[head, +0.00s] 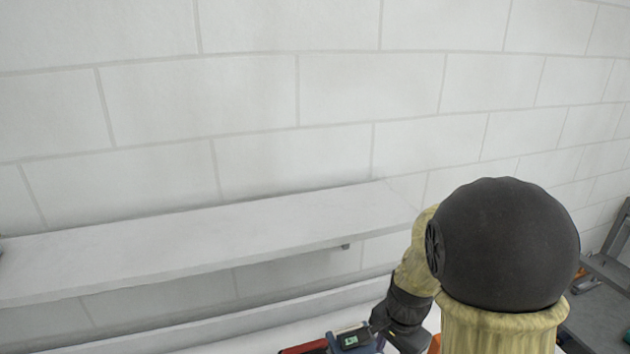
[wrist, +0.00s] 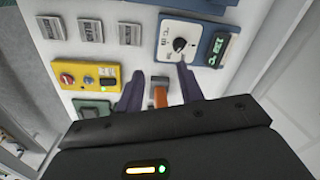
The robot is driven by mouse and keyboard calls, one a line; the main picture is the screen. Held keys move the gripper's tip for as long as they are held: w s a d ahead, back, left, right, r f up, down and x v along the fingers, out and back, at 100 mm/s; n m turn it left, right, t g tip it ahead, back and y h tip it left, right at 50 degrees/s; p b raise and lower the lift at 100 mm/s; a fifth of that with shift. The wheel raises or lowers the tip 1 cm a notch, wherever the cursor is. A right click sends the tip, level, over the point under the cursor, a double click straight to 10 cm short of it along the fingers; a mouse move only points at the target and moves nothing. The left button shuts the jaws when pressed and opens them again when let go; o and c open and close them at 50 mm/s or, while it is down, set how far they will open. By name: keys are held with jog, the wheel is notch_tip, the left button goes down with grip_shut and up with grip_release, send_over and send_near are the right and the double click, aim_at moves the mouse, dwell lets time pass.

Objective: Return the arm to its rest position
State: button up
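My arm, with a black rounded joint and pale yellow links, fills the lower right of the head view. My gripper (wrist: 160,82) shows in the wrist view with its two purple fingers spread apart. It is open, with nothing clearly held. An orange-brown handle-like part (wrist: 160,95) with a grey top shows between the fingers, against the white control panel (wrist: 137,70). I cannot tell whether the fingers touch it. In the head view, the gripper's fingers are mostly hidden or cut off at the bottom edge.
The panel carries a yellow switch box (wrist: 87,77) with a red knob, and a blue box (wrist: 192,42) with a black dial and a display. A white shelf (head: 200,245) runs along the tiled wall. A grey rack (head: 605,270) stands at the right edge.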

jog(key=s+r+n+t+b, duration=0.1)
jog(key=s+n, duration=0.5)
jog(key=n, duration=0.4)
jog(key=shift+s+a+r+t, duration=0.25)
jog(key=shift+s+r+t, duration=0.05)
jog(key=shift+t, duration=0.1)
